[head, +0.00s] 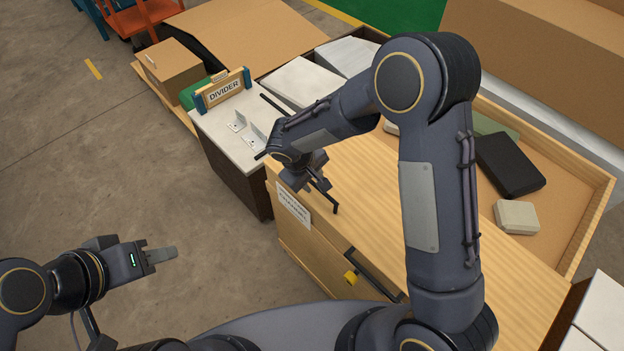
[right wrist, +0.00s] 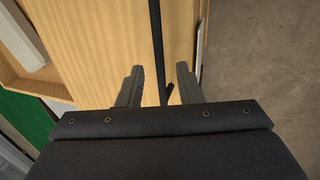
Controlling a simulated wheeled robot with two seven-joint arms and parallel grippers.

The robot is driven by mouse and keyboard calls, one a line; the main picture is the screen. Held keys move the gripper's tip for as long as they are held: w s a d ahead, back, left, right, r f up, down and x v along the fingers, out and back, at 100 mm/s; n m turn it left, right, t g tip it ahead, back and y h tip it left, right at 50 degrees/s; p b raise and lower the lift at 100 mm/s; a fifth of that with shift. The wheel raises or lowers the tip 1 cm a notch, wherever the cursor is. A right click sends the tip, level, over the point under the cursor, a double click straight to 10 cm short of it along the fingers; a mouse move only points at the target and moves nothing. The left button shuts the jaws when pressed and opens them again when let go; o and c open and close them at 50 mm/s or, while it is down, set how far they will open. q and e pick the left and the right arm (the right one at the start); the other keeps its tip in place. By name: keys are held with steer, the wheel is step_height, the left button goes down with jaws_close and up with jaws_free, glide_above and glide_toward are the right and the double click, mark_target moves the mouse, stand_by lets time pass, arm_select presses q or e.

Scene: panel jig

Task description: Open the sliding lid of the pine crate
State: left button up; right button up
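The pine crate (head: 312,250) stands in the middle right of the head view, with a label (head: 293,205) on its side. Its pale plank top (head: 362,182) looks closed where visible; my right arm hides part of it. A black bar handle (head: 372,272) and a yellow knob (head: 350,278) are on the near side. My right gripper (right wrist: 160,72) is over the label end of the top. Its fingers are apart, with gaps either side of a thin black rod (right wrist: 157,40) (head: 324,195). My left gripper (head: 163,255) is over the floor, away from the crate; its fingers overlap.
Behind the top is a shallow wooden tray (head: 592,222) with a black case (head: 508,164) and a pale block (head: 516,216). A side table (head: 213,128) holds a DIVIDER panel (head: 223,91) and metal brackets (head: 238,121). The floor at left is clear.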

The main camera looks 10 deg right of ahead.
steer(key=shift+x, duration=1)
steer(key=shift+c, duration=0.4)
jaws_close()
